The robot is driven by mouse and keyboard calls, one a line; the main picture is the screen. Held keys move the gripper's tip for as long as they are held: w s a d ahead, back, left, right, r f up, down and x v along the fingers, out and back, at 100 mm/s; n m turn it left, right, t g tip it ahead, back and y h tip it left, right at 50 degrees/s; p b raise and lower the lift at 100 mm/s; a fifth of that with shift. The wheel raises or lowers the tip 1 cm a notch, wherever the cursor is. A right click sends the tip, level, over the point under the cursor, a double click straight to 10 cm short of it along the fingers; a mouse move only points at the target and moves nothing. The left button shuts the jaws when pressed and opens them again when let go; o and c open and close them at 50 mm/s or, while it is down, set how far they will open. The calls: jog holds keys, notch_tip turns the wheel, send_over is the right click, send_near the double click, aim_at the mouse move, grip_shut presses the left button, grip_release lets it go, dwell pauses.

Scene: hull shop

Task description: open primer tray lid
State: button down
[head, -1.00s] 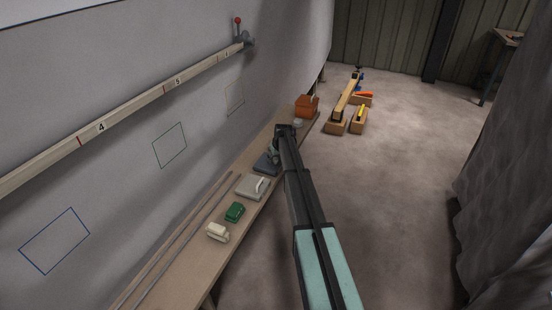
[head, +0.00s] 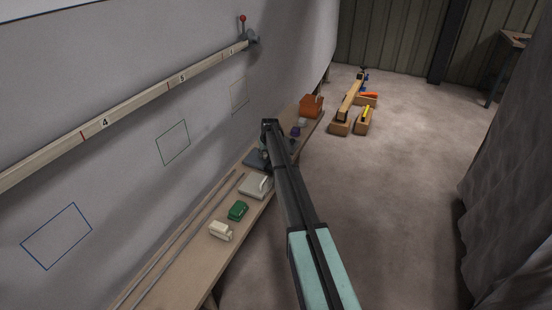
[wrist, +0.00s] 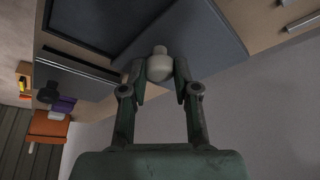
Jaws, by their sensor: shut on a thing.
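The primer tray (head: 254,161) is a dark blue-grey box on the bench, partly hidden behind my arm in the head view. In the wrist view a blue-grey panel (wrist: 205,38), which looks like its lid, lies beyond the fingers, with a darker recessed area (wrist: 95,22) to its left. A pale rounded knob (wrist: 159,68) sits between my fingertips. My gripper (wrist: 160,76) is shut on this knob; in the head view the gripper end (head: 270,125) is above the far side of the tray. I cannot tell how far the lid is raised.
The narrow bench (head: 190,272) runs along the hull wall. It holds a grey plate with a white handle (head: 257,186), a green block (head: 238,211), a cream block (head: 220,231), an orange box (head: 311,106) and a purple item (head: 295,131). The floor (head: 400,200) at right is clear.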

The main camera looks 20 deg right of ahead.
jog(key=shift+w+a, duration=1)
jog(key=shift+w, duration=0.15)
jog(key=c, duration=0.9)
grip_release()
jog(key=shift+s, duration=0.1)
jog(key=v, duration=1.2)
